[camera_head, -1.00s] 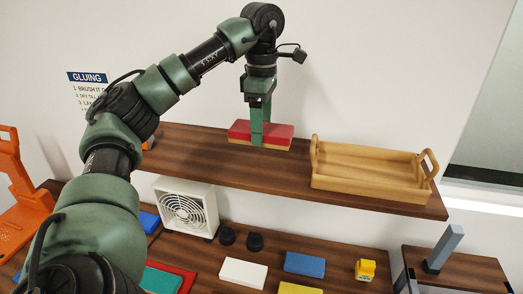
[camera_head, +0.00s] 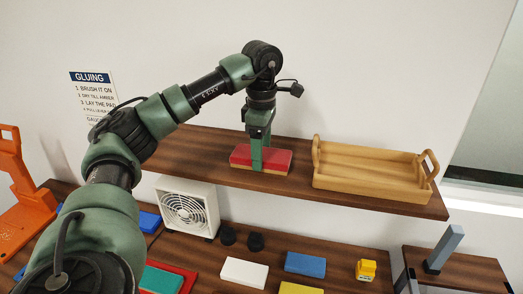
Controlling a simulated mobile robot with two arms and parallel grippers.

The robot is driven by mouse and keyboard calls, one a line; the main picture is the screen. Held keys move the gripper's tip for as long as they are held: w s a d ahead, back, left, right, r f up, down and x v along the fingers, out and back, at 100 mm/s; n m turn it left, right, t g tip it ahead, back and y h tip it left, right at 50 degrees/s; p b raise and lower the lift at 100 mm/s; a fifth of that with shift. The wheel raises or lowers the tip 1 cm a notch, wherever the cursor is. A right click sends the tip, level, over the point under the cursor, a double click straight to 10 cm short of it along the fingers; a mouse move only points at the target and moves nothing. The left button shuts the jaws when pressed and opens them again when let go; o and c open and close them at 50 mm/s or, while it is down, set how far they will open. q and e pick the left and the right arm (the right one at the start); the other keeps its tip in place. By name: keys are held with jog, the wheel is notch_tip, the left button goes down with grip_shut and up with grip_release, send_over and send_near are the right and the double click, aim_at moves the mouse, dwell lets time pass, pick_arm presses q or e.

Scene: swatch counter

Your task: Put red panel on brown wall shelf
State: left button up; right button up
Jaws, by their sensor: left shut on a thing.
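The red panel (camera_head: 278,160), red on top with a tan lower edge, is over the brown wall shelf (camera_head: 212,158), left of the wooden tray. My left gripper (camera_head: 257,163) comes down on it from above and is shut on it, with green fingers at its front side. The panel looks level and at or very close to the shelf top; I cannot tell for sure whether it touches. My right gripper is not in view.
The wooden tray (camera_head: 368,167) with two handles fills the shelf's right part. Below are a white fan (camera_head: 187,207), a white block (camera_head: 244,273), a blue block (camera_head: 305,263) and a yellow toy (camera_head: 366,269). An orange stand (camera_head: 25,200) is at left.

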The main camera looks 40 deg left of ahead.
pick_arm(q)
jog(key=o, duration=1.5)
notch_tip(320, 180, up, 12)
jog(key=shift+r, duration=0.1)
